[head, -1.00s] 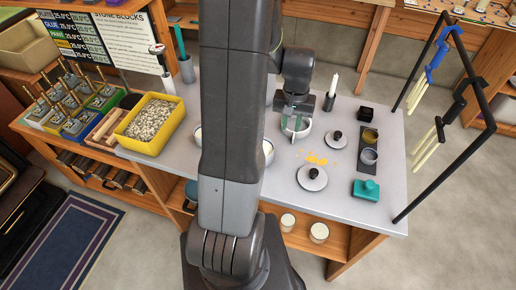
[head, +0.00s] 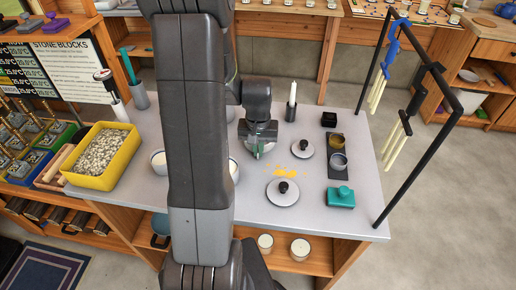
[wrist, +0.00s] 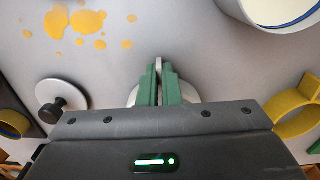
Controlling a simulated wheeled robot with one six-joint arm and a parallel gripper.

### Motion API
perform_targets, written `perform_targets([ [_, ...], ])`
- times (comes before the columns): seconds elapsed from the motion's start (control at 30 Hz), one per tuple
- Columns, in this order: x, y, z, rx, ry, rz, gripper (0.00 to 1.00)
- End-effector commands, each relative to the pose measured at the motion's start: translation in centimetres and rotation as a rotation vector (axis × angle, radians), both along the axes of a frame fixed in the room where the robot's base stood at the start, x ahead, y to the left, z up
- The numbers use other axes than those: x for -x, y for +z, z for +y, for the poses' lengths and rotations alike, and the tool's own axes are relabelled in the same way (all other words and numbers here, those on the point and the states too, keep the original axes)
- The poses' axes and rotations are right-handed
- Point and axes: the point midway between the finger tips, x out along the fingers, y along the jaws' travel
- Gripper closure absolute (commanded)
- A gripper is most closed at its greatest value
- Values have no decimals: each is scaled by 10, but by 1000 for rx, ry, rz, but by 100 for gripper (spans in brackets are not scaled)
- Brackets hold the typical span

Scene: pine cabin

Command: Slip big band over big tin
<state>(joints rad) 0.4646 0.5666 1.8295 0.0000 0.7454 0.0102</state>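My gripper (head: 258,150) points down over the grey worktop, left of the candle and the dark-knobbed lids. In the wrist view its green fingers (wrist: 158,82) are close together with a thin pale strip between them. A round white thing shows partly behind the fingers; I cannot tell whether they grip it. A white tin with a blue rim (wrist: 283,12) is cut off at the top right of the wrist view. A yellow ring-shaped band (wrist: 296,107) shows at its right edge, apart from the tin. I cannot find this band in the head view, where my arm hides part of the worktop.
A yellow spill (head: 290,173) and two lids (head: 283,190) lie right of my gripper. A yellow tub of gravel (head: 103,155) stands left. A black rack (head: 430,120) borders the right.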

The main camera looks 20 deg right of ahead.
Motion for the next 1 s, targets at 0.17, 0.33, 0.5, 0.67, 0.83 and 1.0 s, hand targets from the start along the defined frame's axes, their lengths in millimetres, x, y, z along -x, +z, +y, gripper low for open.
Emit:
perform_targets([
  [0.17, 0, 7, 0, 0, 0, -1, 100],
  [0.33, 0, 21, 0, 0, 0, -1, 100],
  [0.5, 0, 35, 0, 0, 0, -1, 100],
  [0.67, 0, 47, 0, 0, 0, -1, 100],
  [0.83, 0, 60, 0, 0, 0, 0, 100],
  [1.0, 0, 60, 0, 0, 0, 1, 100],
])
